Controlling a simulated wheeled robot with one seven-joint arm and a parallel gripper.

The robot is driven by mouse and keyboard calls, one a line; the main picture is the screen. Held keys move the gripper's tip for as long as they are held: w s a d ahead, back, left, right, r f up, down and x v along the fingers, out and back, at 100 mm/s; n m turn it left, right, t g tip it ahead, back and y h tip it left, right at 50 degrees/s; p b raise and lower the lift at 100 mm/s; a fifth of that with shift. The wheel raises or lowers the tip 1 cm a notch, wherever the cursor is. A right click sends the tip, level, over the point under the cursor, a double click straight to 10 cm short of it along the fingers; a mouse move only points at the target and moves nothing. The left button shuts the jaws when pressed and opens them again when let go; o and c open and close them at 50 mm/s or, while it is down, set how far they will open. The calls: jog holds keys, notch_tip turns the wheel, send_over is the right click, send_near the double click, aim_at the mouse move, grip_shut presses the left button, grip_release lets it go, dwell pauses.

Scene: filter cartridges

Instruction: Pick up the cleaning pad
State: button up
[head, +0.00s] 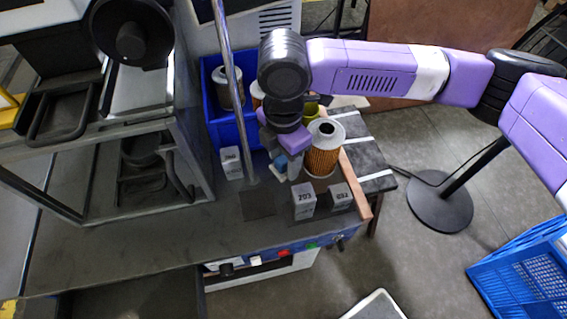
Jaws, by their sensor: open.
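My gripper (286,167) points down over the grey bench top, just left of an orange pleated filter cartridge. It is open. A small blue and pale piece (280,163) shows right at the fingers and looks like the cleaning pad. The fingers and wrist partly cover it, and I cannot tell whether they touch it. A dark square patch (258,205) lies flat on the bench in front of the gripper.
The filter cartridge (323,160) stands close to the gripper's right. Small boxes (304,201) (340,196) stand in front, another (231,163) at left. A blue bin (217,117) holding a filter is behind. A metal pole (236,95) rises left of the gripper.

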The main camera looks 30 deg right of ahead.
aim_at(284, 159)
grip_shut()
jog(key=shift+r, duration=0.1)
notch_tip(284, 159, up, 20)
jog(key=p, duration=0.1)
dwell(0.7)
jog(key=c, duration=0.9)
grip_release()
grip_shut()
